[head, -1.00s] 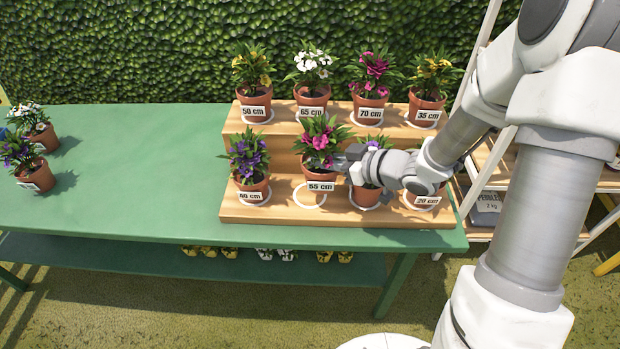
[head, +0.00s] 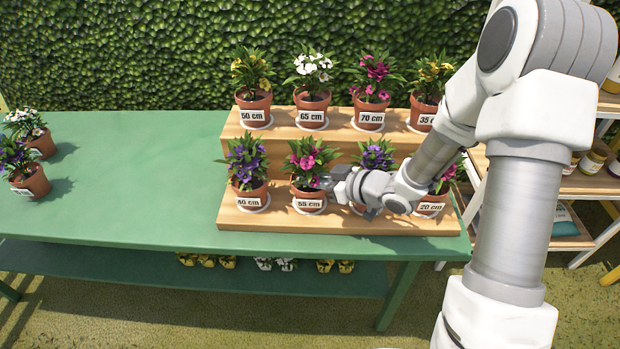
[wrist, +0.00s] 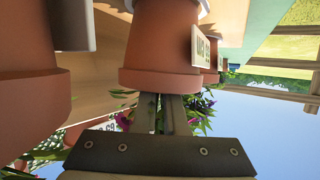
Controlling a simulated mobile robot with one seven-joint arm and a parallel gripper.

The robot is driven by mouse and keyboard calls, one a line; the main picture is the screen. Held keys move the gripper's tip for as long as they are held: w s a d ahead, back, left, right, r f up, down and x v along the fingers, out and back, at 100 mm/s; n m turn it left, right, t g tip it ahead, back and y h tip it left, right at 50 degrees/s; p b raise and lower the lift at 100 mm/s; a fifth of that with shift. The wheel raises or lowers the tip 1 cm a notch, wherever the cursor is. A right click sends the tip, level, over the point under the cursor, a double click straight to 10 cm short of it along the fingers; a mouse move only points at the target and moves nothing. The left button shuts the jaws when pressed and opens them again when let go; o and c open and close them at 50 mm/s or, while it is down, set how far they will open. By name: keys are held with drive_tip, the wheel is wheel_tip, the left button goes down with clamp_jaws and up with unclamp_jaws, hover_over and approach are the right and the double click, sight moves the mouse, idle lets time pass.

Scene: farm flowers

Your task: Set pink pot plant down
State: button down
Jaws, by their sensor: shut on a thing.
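The pink pot plant (head: 305,190) is a terracotta pot with pink flowers and a 55 cm label. It is upright at the lower step of the wooden stand (head: 340,222), over its white ring, which is mostly hidden under it. I cannot tell whether the base fully touches. My gripper (head: 329,182) is shut on the pot at its right side, near the rim. In the wrist view the held pot (wrist: 163,40) appears upside down, with its rim at the dark fingers (wrist: 166,112).
A purple plant in the 60 cm pot (head: 252,190) stands close left. Another purple plant (head: 375,156) stands close right, partly behind my arm. More pots, including the white-flowered one (head: 312,98), fill the upper step. The green table (head: 130,190) is clear at middle left.

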drive_tip(key=c, duration=1)
unclamp_jaws()
